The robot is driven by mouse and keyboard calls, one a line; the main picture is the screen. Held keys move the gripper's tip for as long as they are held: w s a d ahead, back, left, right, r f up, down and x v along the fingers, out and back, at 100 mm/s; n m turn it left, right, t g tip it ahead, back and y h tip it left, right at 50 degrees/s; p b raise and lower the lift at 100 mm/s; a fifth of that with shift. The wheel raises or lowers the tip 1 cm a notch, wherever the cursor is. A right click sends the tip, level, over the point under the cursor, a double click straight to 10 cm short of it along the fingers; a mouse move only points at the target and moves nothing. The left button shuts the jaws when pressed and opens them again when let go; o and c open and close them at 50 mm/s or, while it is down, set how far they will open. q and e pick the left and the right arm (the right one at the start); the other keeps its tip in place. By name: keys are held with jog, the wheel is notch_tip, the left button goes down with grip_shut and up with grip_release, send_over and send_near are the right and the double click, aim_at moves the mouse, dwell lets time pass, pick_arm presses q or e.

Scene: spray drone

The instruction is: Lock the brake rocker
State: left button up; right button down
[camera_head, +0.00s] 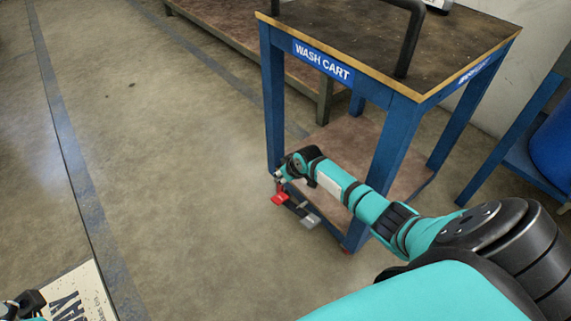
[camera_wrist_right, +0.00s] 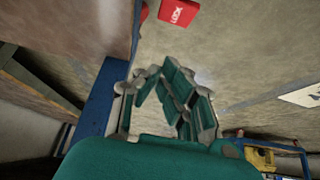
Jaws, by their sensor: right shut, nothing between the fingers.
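The wash cart (camera_head: 345,97) has a blue frame and a dark top. Low at its near left corner is the brake rocker, with a red pad (camera_head: 279,198) and a grey pad (camera_head: 310,221). In the right wrist view the red pad (camera_wrist_right: 180,12) reads LOCK and is cut by the top edge. My right gripper (camera_head: 280,178) is low by the cart's front left leg, just above the red pad; contact cannot be told. In the wrist view its teal fingers (camera_wrist_right: 172,75) are shut and empty. Part of my left gripper (camera_head: 28,304) shows at the lower left corner, its fingers unclear.
The cart's lower shelf (camera_head: 330,140) lies behind my right forearm. A black handle (camera_head: 411,35) rises from the cart top. A blue stand with a blue drum (camera_head: 555,148) is at the right. A white printed sign (camera_head: 82,296) lies lower left. The floor left of the cart is clear.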

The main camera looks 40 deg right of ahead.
jog(key=p+v, duration=0.1)
jog(key=v, duration=0.2)
jog(key=shift+r, duration=0.25)
